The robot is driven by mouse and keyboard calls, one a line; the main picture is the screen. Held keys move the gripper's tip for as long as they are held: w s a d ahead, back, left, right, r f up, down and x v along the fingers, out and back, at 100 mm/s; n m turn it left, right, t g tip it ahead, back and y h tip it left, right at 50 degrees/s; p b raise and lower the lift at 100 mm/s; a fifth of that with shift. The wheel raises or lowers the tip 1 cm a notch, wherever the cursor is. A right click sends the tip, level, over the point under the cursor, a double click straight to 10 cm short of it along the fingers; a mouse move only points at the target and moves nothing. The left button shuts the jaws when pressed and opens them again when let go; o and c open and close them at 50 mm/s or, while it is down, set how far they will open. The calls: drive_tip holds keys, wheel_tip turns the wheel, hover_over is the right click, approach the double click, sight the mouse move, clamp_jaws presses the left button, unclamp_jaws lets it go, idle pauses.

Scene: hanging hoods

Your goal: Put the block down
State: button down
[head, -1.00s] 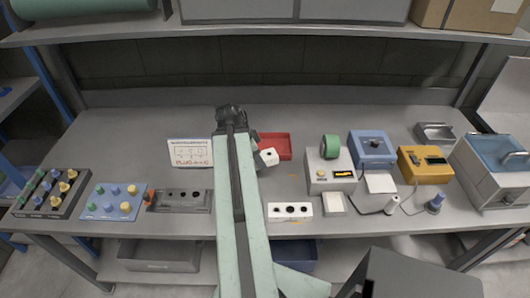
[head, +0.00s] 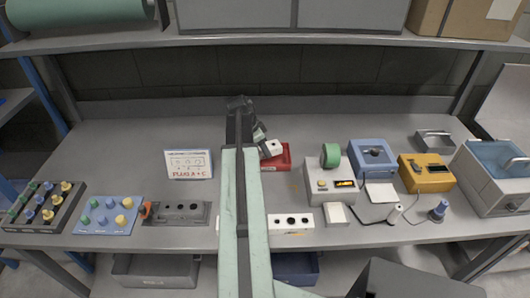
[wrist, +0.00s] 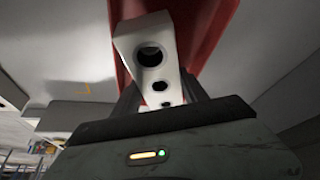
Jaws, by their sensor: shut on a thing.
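A white block (head: 271,148) with dark holes is in my gripper (head: 262,146), which is mostly hidden behind my arm in the head view. The block appears over the left part of a red tray (head: 284,163); I cannot tell whether it touches the tray. In the wrist view the block (wrist: 141,37) sits tilted between the two fingers, its row of holes facing the camera. The red tray (wrist: 203,30) fills the space behind it. My gripper (wrist: 162,90) is shut on the block.
A second white holed block (head: 294,232) lies near the front edge, partly behind my arm. A white device (head: 331,183) with a green roll stands right. The table's back strip is clear.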

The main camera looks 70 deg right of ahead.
drive_tip(key=shift+w+d, duration=0.2)
drive_tip(key=shift+d, duration=0.3)
wheel_tip(320, 180, down, 4)
drive_tip(key=b, duration=0.4)
drive_tip(key=shift+s+a, duration=0.1)
drive_tip(key=shift+s, duration=0.05)
drive_tip(key=shift+r, duration=0.2)
drive_tip(key=shift+f, duration=0.2)
drive_tip(key=c, duration=0.6)
unclamp_jaws()
drive_tip(key=shift+r, duration=0.1)
